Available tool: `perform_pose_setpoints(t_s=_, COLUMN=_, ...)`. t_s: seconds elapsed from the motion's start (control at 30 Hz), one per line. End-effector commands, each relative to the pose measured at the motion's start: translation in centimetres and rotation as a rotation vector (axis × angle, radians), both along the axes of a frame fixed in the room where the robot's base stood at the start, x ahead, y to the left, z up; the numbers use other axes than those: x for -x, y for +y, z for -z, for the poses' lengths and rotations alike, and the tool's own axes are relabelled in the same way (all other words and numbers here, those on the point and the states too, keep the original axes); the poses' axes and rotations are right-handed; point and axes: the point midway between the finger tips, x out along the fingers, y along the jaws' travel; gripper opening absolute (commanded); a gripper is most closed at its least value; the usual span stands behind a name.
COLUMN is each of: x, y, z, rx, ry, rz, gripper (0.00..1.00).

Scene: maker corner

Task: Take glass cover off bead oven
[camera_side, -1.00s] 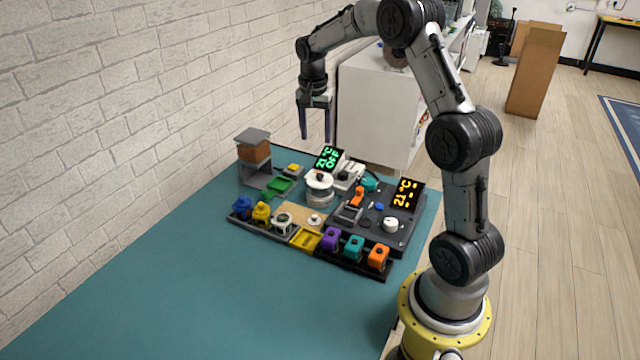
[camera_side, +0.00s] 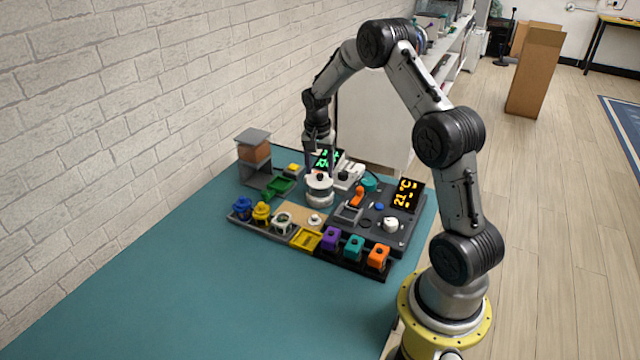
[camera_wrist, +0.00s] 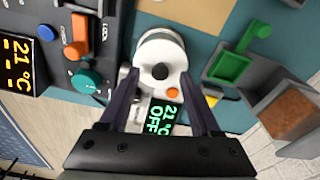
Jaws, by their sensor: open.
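The bead oven (camera_side: 319,195) is a round white unit near the back of the board, with a dark knob on top. It also shows in the wrist view (camera_wrist: 155,42), with the dark knob (camera_wrist: 160,72) and an orange button beside it. Its glass cover is hard to tell apart from the white body. The oven's display (camera_wrist: 162,116) reads 21 °C OFF in green. My gripper (camera_wrist: 158,76) is open and empty, just above the oven, its fingers on either side of the knob in the wrist view. Contact cannot be told.
A dark control panel (camera_side: 374,232) with an orange lever and an amber 21 °C display stands right of the oven. A green scoop (camera_side: 279,186) and a grey stand (camera_side: 254,172) lie left. Several coloured jars line the front. The teal table (camera_side: 190,290) is clear in front.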

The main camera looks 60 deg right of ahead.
Motion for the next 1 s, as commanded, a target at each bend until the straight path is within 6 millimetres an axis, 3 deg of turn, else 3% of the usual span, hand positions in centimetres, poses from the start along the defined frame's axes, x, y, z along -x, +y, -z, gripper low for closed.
perform_pose_setpoints(t_s=0.1, x=-0.02, y=-0.15, z=1.14, rx=0.0, ry=0.0, rz=0.001, gripper=0.64)
perform_pose_setpoints(t_s=0.37, x=-0.06, y=-0.19, z=1.38, rx=0.001, ry=-0.001, rz=0.0, gripper=0.64)
perform_pose_setpoints(t_s=0.73, x=-0.06, y=-0.17, z=1.35, rx=0.001, ry=-0.001, rz=0.0, gripper=0.01)
perform_pose_setpoints(t_s=1.0, x=-0.07, y=-0.18, z=1.32, rx=0.002, ry=-0.002, rz=0.0, gripper=0.0)
